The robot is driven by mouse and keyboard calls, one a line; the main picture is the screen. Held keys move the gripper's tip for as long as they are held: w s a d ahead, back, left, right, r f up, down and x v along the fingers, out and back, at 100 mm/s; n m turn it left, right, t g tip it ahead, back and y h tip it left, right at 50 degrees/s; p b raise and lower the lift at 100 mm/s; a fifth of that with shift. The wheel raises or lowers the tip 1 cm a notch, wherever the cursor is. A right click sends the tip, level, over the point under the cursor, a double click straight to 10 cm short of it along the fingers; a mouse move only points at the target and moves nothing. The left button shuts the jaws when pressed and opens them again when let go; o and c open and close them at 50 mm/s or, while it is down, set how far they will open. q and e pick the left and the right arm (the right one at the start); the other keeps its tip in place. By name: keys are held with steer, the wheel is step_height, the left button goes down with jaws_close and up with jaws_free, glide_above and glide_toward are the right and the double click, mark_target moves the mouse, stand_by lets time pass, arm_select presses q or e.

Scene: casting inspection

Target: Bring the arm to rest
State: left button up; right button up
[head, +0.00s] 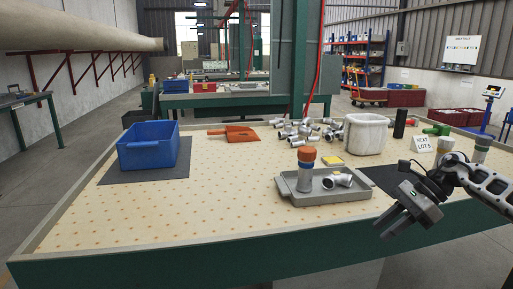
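My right arm comes in from the right edge. Its gripper (388,222) hangs over the front right edge of the table, in front of a dark mat (378,176). Its fingers point down and left, look parted, and hold nothing that I can see. My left gripper is not in view. A grey tray (312,198) lies left of the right gripper, apart from it. The tray holds an orange-capped container (306,170) and a silver casting (337,181).
A blue bin (148,147) stands on a dark mat at left. The table's front left (170,215) is clear.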

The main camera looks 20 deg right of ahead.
steer(key=w+a+f+m+t+y+p, duration=0.2)
steer(key=a+f+m+t, duration=0.2)
steer(key=a+m, duration=0.55)
steer(key=w+a+f+m+t+y+p, duration=0.1)
steer(key=a+f+m+t+y, duration=0.4)
steer(key=a, duration=0.8)
arm_select(q)
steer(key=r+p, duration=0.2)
steer(key=p, duration=0.1)
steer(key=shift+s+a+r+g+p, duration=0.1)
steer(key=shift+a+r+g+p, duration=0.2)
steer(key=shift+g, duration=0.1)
arm_select(e)
steer(key=s+a+f+m+h, duration=0.2)
steer(key=s+a+m+h, duration=0.3)
steer(key=m, duration=1.1)
steer(key=s+a+f+m+g+h, duration=0.1)
steer(key=s+a+m+h, duration=0.5)
steer(key=m, duration=0.9)
steer(key=s+a+f, duration=0.1)
steer(key=s+a, duration=0.1)
steer(key=a, duration=0.1)
steer(key=shift+m+g, duration=0.3)
steer(key=shift+m, duration=0.05)
steer(key=shift+f, duration=0.1)
